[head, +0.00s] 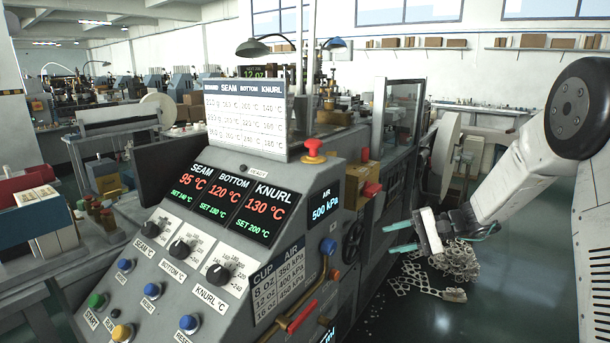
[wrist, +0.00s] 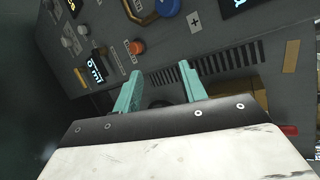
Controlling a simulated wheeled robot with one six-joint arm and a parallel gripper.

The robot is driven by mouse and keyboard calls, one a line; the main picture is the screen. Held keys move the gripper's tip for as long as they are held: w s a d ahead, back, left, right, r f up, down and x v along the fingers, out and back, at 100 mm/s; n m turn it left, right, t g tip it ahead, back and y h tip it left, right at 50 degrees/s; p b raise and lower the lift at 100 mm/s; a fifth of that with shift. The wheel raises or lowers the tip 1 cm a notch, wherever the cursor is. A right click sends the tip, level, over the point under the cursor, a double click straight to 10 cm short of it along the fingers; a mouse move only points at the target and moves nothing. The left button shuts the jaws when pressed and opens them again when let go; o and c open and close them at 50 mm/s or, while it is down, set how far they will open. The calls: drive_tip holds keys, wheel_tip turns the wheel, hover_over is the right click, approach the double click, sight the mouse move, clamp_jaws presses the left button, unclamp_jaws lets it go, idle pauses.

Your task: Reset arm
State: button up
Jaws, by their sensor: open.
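My gripper (head: 399,237) is at the end of my white arm, to the right of the grey control panel in the head view. Its two teal fingers point left toward the machine's side. They are apart with nothing between them. In the wrist view the open fingers (wrist: 158,82) also show, empty, in front of the grey machine face (wrist: 217,38). No contact with the machine is visible.
The control panel (head: 143,222) carries SEAM, BOTTOM and KNURL displays, dials and several push buttons. A red mushroom button (head: 314,148) tops it. Red and blue lever handles (head: 303,316) stick out on its right side. Scrap material (head: 447,262) lies on the floor below my gripper.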

drive_tip(key=s+r+n+h, duration=0.2)
drive_tip(key=s+r+h, duration=0.1)
drive_tip(key=s, duration=1)
drive_tip(key=s+d+r+n+g+h, duration=0.1)
drive_tip(key=s+r+h, duration=0.3)
drive_tip(key=s, duration=1)
drive_tip(key=s+d+r+n+h, duration=0.1)
drive_tip(key=s+r+n+h, duration=0.2)
drive_tip(key=s, duration=1.1)
drive_tip(key=r+h, duration=0.1)
drive_tip(key=h, duration=0.2)
drive_tip(key=shift+r+n+g, duration=0.25)
drive_tip(key=shift+n+g, duration=0.05)
drive_tip(key=shift+s+d, duration=0.1)
drive_tip(key=shift+c, duration=0.2)
